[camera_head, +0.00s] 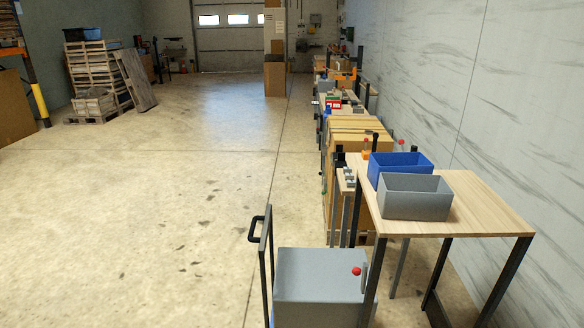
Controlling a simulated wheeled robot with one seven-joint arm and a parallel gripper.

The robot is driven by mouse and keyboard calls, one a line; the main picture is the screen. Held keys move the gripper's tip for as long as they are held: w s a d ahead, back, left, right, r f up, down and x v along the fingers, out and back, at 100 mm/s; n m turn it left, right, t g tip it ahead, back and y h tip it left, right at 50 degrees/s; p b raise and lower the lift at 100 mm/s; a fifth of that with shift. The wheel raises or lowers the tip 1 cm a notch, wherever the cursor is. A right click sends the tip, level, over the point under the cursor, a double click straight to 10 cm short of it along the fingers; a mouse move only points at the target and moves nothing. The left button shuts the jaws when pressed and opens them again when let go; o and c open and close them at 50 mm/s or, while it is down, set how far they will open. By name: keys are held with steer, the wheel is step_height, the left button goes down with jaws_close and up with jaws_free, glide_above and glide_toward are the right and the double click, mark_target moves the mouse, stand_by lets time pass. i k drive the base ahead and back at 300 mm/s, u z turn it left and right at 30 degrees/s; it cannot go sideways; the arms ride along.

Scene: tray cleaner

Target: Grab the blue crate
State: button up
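A blue crate (412,160) stands upright on a light wooden table at the right. Its near part is hidden behind a grey crate (415,203), which stands just in front of it. I cannot tell whether the two crates touch. The blue crate's visible inside looks empty, but its floor is hidden. My gripper is not in view.
The wooden table (480,212) on dark legs stands near the right wall. A grey box (318,275) with a red knob and a black-handled frame (262,235) stand at its near left. Cardboard boxes (352,150) and benches line the wall beyond. The floor at the left is open.

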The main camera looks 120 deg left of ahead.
mark_target(399, 162)
steer(key=u, duration=3.4)
steer(key=i, duration=0.5)
